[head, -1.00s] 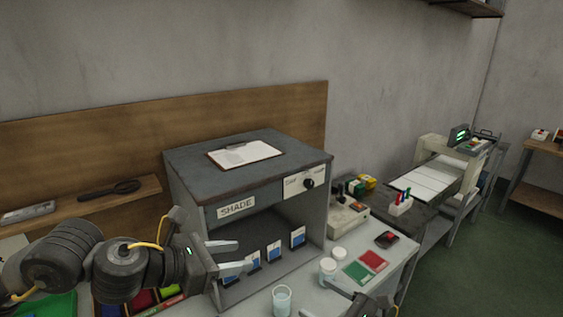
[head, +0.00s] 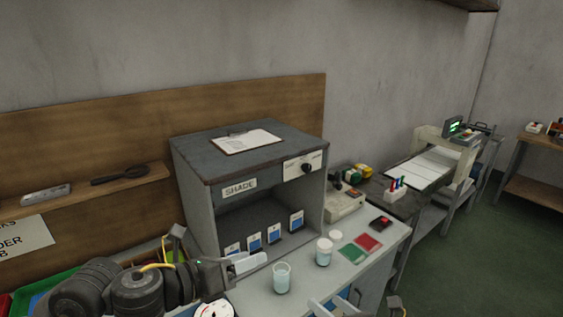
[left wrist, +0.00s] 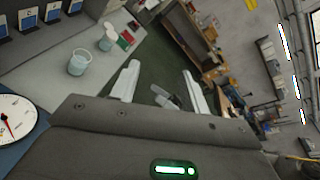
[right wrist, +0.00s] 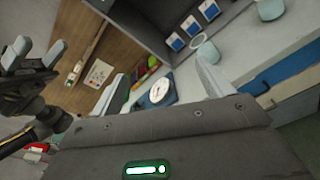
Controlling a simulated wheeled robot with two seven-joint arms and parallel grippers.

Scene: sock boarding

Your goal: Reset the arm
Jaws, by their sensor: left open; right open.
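My left gripper (head: 247,264) is low in the head view, in front of the shade box, and comes in from the left. Its two fingers stand apart and empty in the left wrist view (left wrist: 160,85). My right gripper (head: 338,307) shows only its fingertips at the bottom edge of the head view, in front of the bench. In the right wrist view its fingers (right wrist: 160,90) are apart with nothing between them that they hold. My left gripper's jaws (right wrist: 25,60) also show at the left of the right wrist view.
The grey shade box (head: 195,200) holds several blue-and-white cards. A round dial scale (head: 213,310) sits at the bottom. Red (head: 368,242) and green (head: 352,253) swatches lie to the right.

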